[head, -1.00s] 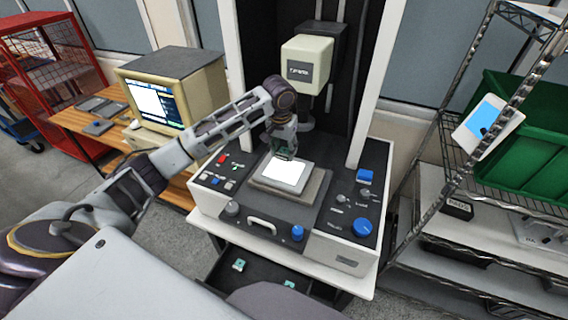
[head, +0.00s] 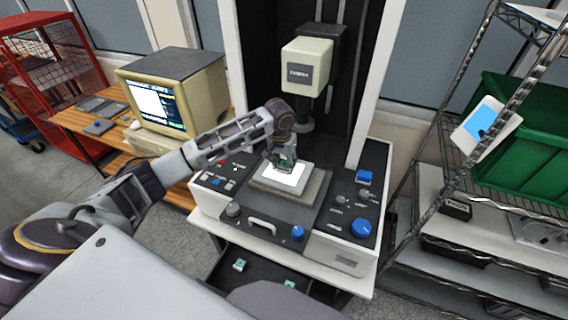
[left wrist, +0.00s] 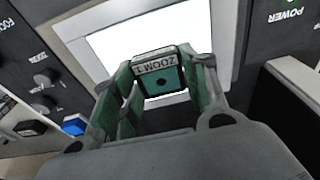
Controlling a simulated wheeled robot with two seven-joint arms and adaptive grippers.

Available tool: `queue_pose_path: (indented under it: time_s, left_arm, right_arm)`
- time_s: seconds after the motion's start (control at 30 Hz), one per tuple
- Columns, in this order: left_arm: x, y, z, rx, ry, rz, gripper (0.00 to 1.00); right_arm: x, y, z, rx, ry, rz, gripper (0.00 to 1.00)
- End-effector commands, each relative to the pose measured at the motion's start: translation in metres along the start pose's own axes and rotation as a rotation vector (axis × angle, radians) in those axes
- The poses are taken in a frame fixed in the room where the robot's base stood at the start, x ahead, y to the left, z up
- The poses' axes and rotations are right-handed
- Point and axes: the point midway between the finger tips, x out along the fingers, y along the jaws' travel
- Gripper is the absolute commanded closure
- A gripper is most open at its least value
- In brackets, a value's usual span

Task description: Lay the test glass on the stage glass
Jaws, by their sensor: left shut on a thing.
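The stage glass (head: 290,178) is a bright white lit square in a pale frame on the machine's deck; it also shows in the left wrist view (left wrist: 112,45). My left gripper (head: 284,160) is over the back part of the stage glass, pointing down. My right gripper is not in view.
The cream measuring head (head: 308,68) hangs behind and above my gripper. Knobs and buttons flank the stage, including a large blue knob (head: 361,228). An open drawer (head: 262,272) below holds small teal-marked pieces. A wire rack (head: 440,160) stands right, a computer (head: 172,90) left.

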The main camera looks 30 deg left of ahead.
Motion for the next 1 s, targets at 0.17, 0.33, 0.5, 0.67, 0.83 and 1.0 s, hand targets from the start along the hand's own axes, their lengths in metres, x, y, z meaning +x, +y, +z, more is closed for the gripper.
queue_pose_path:
  time_s: [0.17,0.33,0.5,0.67,0.83,1.0]
  left_arm:
    - [0.0061,0.0001,0.0009,0.000,0.001,0.000,0.81]
    - [0.0062,0.0002,0.0009,0.000,0.001,0.001,0.81]
    - [0.0083,0.0003,0.0014,0.000,0.000,0.001,0.81]
    - [0.0088,0.0002,0.0015,0.000,0.000,0.001,0.40]
    - [0.0087,0.0001,0.0014,0.000,0.000,0.000,0.34]
    - [0.0085,0.0001,0.0014,0.000,0.000,0.000,0.34]
  right_arm:
    - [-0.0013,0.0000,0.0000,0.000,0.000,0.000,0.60]
    - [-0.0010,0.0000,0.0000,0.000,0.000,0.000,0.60]
    - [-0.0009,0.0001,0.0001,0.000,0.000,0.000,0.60]
    - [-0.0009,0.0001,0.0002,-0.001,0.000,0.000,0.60]
    - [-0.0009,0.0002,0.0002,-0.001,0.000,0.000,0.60]
    - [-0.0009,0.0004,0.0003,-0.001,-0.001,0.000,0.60]
